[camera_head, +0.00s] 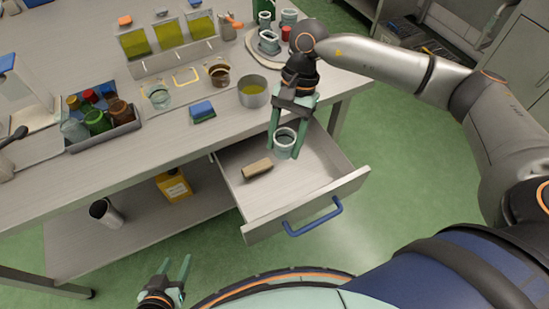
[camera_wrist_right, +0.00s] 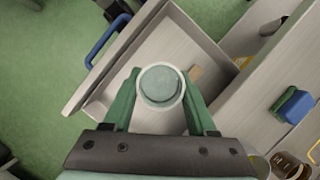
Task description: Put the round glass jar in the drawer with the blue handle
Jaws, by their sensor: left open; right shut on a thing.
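The round glass jar (camera_head: 285,143) is held upright between the fingers of my right gripper (camera_head: 286,150), over the open drawer. In the right wrist view the jar (camera_wrist_right: 160,86) shows from above between the two green fingers of the right gripper (camera_wrist_right: 161,98). The drawer (camera_head: 345,184) is pulled out from under the worktop and has a blue handle (camera_head: 313,218). Whether the jar touches the drawer floor I cannot tell. My left gripper (camera_head: 175,276) is open and empty, low down in front of the lower shelf.
A brown block (camera_head: 257,168) lies in the drawer, left of the jar. On the worktop (camera_head: 165,130) stand a metal pot (camera_head: 253,92), a blue-green sponge (camera_head: 202,111) and a tray of jars (camera_head: 108,134). A yellow container (camera_head: 174,186) and a metal cup (camera_head: 105,213) are on the lower shelf.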

